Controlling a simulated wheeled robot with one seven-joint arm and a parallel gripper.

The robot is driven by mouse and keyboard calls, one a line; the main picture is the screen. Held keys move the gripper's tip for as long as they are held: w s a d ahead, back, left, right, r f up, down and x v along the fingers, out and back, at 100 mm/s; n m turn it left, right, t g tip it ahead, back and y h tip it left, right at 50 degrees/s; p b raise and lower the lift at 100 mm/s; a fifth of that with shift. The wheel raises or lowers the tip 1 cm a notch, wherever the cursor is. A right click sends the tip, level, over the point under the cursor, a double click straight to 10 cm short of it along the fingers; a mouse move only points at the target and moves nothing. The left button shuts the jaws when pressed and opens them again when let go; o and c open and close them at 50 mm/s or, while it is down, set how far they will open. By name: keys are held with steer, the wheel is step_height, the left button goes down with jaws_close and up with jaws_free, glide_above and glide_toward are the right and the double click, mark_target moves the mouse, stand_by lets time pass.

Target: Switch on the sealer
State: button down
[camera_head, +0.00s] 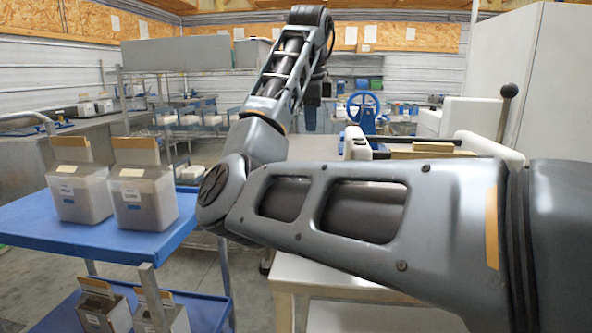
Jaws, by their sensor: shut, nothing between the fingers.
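A white machine (488,147) with rounded ends stands on the bench behind my forearm and may be the sealer. A black-knobbed lever (506,108) rises at its right side. My arm hides much of its front, and I cannot make out a switch. My gripper (311,121) is small in the picture, hanging down at the end of my arm near the upper middle. It looks shut and empty, left of the white machine in the picture. I see no contact with the machine, but depth is hard to judge.
A blue handwheel (362,108) stands behind the bench. A tall white cabinet (540,70) is at the right. Grey floor shows between cart and bench.

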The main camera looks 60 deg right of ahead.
steer(key=shift+w+d, duration=0.1)
steer(key=shift+w, duration=0.05)
steer(key=shift+f, duration=0.1)
steer(key=b+x, duration=0.1)
steer(key=x, duration=1.3)
steer(key=shift+d, duration=0.1)
